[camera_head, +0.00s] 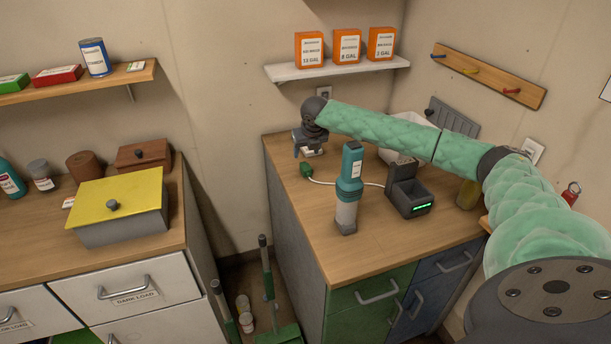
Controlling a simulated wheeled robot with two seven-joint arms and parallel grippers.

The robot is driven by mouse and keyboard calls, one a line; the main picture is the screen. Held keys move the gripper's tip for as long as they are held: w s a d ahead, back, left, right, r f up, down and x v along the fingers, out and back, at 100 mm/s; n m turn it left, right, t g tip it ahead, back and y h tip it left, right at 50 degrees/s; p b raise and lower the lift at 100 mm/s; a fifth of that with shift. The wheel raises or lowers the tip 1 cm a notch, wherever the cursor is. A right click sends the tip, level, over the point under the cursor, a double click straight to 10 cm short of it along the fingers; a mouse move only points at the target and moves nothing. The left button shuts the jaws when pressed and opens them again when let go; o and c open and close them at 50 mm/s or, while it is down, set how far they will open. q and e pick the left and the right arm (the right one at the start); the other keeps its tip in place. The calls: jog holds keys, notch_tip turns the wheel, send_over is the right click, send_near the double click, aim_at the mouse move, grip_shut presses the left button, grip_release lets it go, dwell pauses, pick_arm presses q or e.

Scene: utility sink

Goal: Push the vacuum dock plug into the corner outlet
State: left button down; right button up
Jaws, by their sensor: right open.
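The green plug (306,169) lies on the wooden counter (385,245) near its left edge. Its white cord runs right, behind the teal handheld vacuum, to the dark vacuum dock (408,193), which shows a green light. My right gripper (310,152) is open, pointing down just above and behind the plug, apart from it in the picture. I cannot tell its exact height. A wall outlet (324,91) shows on the back wall above the gripper, its lower part hidden by my right arm. Another plate (533,150) is on the right wall. My left gripper is not in view.
The teal vacuum (348,190) stands upright in front of the cord. A white shelf (340,68) with orange boxes hangs above the back-wall outlet. The front of the counter is clear.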

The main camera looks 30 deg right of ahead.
aim_at(306, 166)
jog(key=shift+x, duration=1.1)
jog(key=p+x, duration=0.2)
jog(key=x, duration=0.1)
jog(key=p+x, duration=0.1)
jog(key=shift+s+d+f, duration=0.15)
jog(key=shift+d+f, duration=0.1)
jog(key=shift+f, duration=0.15)
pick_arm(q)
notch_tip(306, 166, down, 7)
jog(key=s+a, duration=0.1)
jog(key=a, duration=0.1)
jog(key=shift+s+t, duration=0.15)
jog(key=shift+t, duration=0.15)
pick_arm(e)
jog(key=shift+d+f, duration=0.1)
jog(key=shift+f, duration=0.65)
jog(key=c, duration=1.1)
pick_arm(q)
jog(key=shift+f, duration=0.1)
pick_arm(e)
jog(key=shift+r, duration=0.1)
